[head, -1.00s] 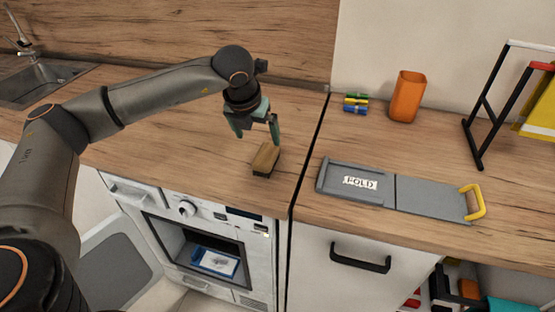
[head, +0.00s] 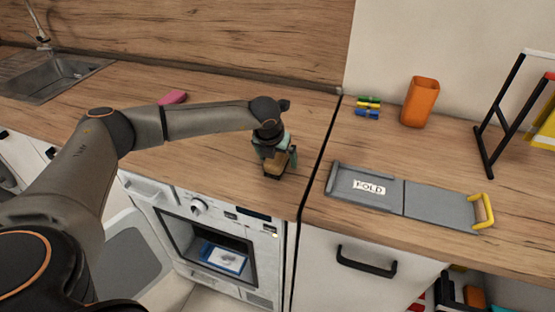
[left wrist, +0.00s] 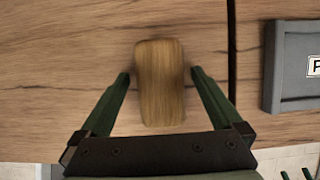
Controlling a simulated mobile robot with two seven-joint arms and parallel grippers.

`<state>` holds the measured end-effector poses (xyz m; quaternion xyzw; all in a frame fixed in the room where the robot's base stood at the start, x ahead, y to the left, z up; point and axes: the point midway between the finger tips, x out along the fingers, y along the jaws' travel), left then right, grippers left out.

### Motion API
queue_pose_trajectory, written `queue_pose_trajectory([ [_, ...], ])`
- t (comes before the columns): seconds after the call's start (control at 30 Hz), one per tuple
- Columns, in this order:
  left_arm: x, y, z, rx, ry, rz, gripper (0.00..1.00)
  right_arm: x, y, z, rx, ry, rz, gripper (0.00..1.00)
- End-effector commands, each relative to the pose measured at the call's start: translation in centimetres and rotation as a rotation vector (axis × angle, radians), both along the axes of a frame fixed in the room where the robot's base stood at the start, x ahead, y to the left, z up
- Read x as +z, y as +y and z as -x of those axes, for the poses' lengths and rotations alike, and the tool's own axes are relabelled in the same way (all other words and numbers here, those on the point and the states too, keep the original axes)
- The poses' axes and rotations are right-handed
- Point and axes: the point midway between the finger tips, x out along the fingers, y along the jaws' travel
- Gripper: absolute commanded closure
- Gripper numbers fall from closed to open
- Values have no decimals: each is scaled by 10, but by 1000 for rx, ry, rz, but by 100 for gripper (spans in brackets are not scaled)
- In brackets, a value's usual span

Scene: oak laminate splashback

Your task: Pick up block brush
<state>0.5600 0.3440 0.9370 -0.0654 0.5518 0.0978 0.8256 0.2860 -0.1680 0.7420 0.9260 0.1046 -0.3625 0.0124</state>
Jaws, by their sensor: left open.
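The block brush, with a brown wooden back (head: 276,163), lies on the wooden counter near its front edge, above the oven. My left gripper (head: 277,160) is right over it in the head view. In the left wrist view the block brush (left wrist: 161,84) lies lengthwise between the two green fingers of my left gripper (left wrist: 161,78), with a small gap on each side. The gripper is open and holds nothing. The brush's underside is hidden. My right gripper is not in view.
A grey folding board (head: 432,203) with a yellow handle lies to the right, past the counter seam. An orange cup (head: 419,102), several coloured clips (head: 367,107) and a black rack (head: 500,120) stand behind. A pink item (head: 173,97) lies at back left.

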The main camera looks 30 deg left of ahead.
Motion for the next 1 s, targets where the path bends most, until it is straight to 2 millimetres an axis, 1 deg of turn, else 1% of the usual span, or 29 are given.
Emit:
queue_pose_trajectory([
  [0.73, -5, 0, 0, 0, 0, 1, 0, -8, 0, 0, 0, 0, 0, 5],
  [1.0, -5, 0, 0, 0, 0, 0, 0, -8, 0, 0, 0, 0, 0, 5],
])
